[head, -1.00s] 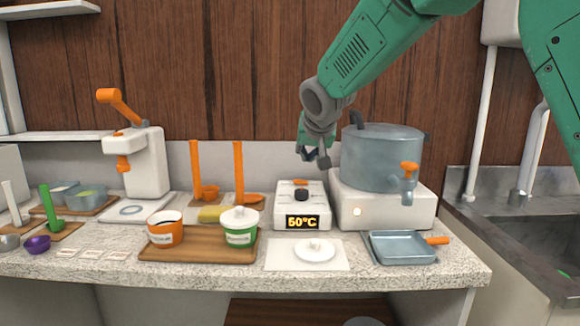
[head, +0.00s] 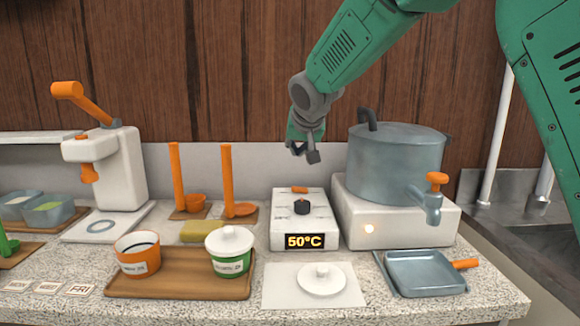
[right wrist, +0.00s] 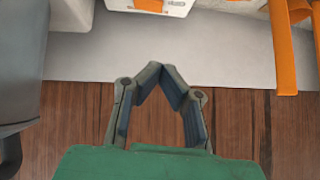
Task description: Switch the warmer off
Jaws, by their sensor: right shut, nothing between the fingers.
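My left gripper is not in view.
A large grey pot (head: 393,165) with an orange-handled tap stands on a white base (head: 345,215) right of the warmer. Orange ladles (head: 226,180) stand to its left. In front are a wooden tray (head: 180,284) with two tubs, a white lid (head: 321,279) and a blue pan (head: 425,272).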

